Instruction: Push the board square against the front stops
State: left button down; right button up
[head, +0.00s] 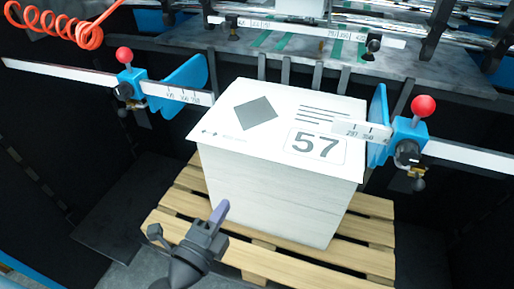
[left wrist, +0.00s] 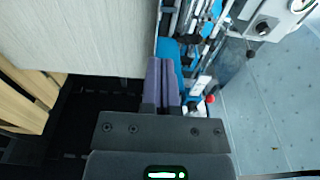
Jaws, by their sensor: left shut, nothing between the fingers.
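The printed white board (head: 270,118), marked with a grey diamond and "57", lies on top of a tall white stack (head: 275,195). It looks slightly turned on the stack, its near left corner jutting out a little. The front stops (head: 289,73) are dark upright bars along its far edge; I cannot tell whether the board touches them. My left gripper (head: 222,212) is shut and empty, in front of the stack's near side. In the left wrist view its purple fingers (left wrist: 162,82) are together beside the pale stack side (left wrist: 90,35). My right gripper is not in view.
The stack stands on a wooden pallet (head: 255,258). Blue side guides flank it, left (head: 182,85) and right (head: 377,125), on scaled rails with red knobs (head: 124,54) (head: 423,106). Machine rollers lie behind. A red coiled hose (head: 60,25) hangs at upper left.

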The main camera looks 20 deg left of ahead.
pick_arm(q)
jog(key=w+p, duration=0.1)
jog(key=w, duration=0.2)
send_near(262, 147)
jog(key=w, duration=0.3)
jog(key=shift+w+d+f+p, duration=0.1)
jog(key=shift+w+d+p, duration=0.1)
jog(key=shift+w+p, duration=0.25)
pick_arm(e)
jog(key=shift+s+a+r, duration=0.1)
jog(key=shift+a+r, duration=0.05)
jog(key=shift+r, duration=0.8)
pick_arm(q)
jog(key=shift+w+d+f+b, duration=0.1)
jog(key=shift+w+b, duration=0.55)
jog(key=shift+w, duration=0.45)
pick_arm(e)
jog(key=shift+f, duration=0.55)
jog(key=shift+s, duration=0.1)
